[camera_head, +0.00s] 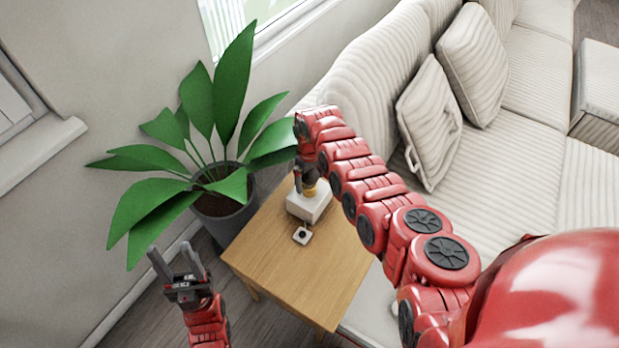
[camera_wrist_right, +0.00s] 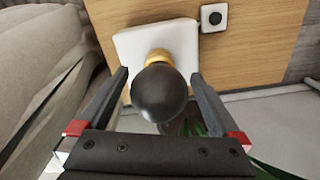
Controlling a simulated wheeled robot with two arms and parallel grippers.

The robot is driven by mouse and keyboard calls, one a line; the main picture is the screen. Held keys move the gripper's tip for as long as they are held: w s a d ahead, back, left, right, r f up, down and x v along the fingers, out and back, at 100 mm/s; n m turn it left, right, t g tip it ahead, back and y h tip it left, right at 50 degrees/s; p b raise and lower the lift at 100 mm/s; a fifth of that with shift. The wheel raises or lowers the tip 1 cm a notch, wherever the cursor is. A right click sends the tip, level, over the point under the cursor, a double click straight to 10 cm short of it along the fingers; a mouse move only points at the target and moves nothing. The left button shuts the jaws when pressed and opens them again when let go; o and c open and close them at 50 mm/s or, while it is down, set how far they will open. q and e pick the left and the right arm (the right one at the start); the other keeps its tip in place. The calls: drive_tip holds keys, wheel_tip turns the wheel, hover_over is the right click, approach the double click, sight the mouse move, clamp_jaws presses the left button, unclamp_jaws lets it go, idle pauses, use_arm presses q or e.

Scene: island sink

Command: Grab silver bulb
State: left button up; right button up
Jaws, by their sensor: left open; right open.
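The silver bulb (camera_wrist_right: 159,93) is a dark, shiny ball on a yellow-gold neck, standing on a white square base (camera_wrist_right: 178,42). In the head view the white base (camera_head: 310,203) is on the wooden side table, and the bulb is mostly hidden by my right arm. My right gripper (camera_wrist_right: 157,80) is open, with one finger on each side of the bulb and visible gaps between. My left gripper (camera_head: 176,250) is open and empty, low at the left, beside the table.
The wooden table (camera_head: 270,265) also carries a small white box with a black button (camera_head: 302,235). A potted plant (camera_head: 222,205) stands behind the table to the left. A striped sofa (camera_head: 510,165) with cushions borders its right side. The table's front part is clear.

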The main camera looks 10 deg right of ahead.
sight(310, 184)
drive_tip(key=shift+f+b, duration=0.7)
drive_tip(key=shift+f, duration=0.8)
drive_tip(key=shift+r, duration=0.1)
drive_tip(key=c, duration=1.3)
drive_tip(key=shift+r, duration=0.1)
